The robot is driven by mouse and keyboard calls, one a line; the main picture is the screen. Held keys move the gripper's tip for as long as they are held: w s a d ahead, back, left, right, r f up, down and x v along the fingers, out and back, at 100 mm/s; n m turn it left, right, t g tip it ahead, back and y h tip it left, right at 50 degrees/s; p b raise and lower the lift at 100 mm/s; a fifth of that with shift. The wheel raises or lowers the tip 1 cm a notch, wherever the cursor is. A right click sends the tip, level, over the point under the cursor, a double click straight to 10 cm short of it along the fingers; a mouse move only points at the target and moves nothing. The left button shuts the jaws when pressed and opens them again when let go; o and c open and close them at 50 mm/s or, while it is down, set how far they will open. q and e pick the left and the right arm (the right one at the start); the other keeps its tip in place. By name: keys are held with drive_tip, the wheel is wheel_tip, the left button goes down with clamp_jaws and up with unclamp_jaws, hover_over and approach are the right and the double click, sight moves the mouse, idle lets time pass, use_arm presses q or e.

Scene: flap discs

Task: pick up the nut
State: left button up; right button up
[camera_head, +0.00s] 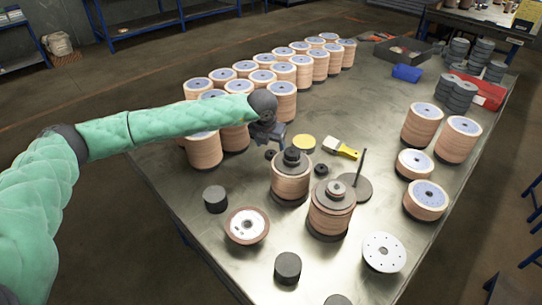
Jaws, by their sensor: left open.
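A small dark ring-shaped piece (271,154), which looks like a nut, lies on the metal table (240,190). A similar dark piece (321,169) lies to its right, between the two disc stacks and the brush. I cannot tell which one is the task's nut. My left gripper (269,142) is open and points down just above and behind the first piece, apart from it as far as I can tell. Its fingertips are small and dark, so details are unclear. My right gripper is not in view.
Two disc stacks on spindles (290,180) (331,212) stand in front of the gripper. Rows of flap disc stacks (282,103) fill the back left.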

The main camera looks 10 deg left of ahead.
sight(270, 151)
use_arm(q)
drive_tip(key=x, duration=0.4)
drive_tip(key=shift+w+a, duration=0.1)
drive_tip(key=shift+a, duration=0.2)
drive_tip(key=shift+w+f, duration=0.15)
drive_tip(key=shift+f, duration=0.3)
drive_tip(key=c, duration=1.1)
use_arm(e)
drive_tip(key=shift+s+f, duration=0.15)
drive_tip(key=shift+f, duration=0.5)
